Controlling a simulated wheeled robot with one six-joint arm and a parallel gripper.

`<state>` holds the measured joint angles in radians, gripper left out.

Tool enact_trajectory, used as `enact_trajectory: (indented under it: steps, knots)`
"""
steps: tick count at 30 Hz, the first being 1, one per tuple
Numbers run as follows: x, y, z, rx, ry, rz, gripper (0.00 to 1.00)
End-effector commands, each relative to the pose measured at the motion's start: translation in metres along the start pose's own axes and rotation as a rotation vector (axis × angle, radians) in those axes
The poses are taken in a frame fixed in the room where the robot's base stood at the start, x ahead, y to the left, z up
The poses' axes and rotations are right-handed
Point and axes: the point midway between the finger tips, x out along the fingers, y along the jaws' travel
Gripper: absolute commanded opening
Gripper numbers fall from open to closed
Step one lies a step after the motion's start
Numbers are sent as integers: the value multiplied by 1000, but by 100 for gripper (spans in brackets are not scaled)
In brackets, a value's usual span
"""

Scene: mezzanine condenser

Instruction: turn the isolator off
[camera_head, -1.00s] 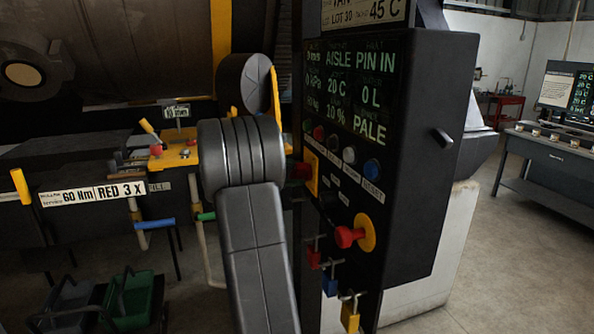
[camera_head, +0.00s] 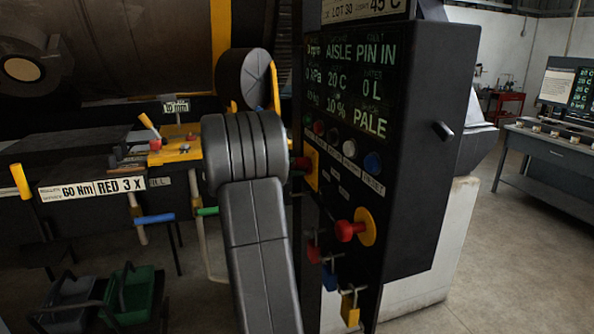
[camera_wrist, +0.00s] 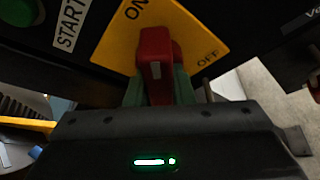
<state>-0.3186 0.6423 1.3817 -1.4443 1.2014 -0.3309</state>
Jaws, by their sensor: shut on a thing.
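The isolator is a red handle (camera_wrist: 156,48) on a yellow plate (camera_wrist: 115,40) marked ON at the upper left and OFF at the right in the wrist view. The handle stands roughly upright in that picture, between the two marks; its exact setting I cannot tell. My gripper (camera_wrist: 159,84) is shut on the handle, a greenish finger on each side. In the head view the isolator's yellow plate (camera_head: 312,168) shows at the left edge of the black panel (camera_head: 425,150), with part of the red handle beside it. My arm hides my gripper there.
Below the isolator a red mushroom knob (camera_head: 350,230) on a yellow disc sticks out of the panel. Red, blue and yellow padlocks (camera_head: 350,310) hang under it. A row of buttons (camera_head: 349,149) lies above right. A bench (camera_head: 545,160) stands at the far right, with open floor before it.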

Motion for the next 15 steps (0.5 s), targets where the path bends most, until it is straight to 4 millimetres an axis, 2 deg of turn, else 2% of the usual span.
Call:
enact_trajectory:
  steps: [15]
  knots:
    - [3,-8,-6,249,0,103,0]
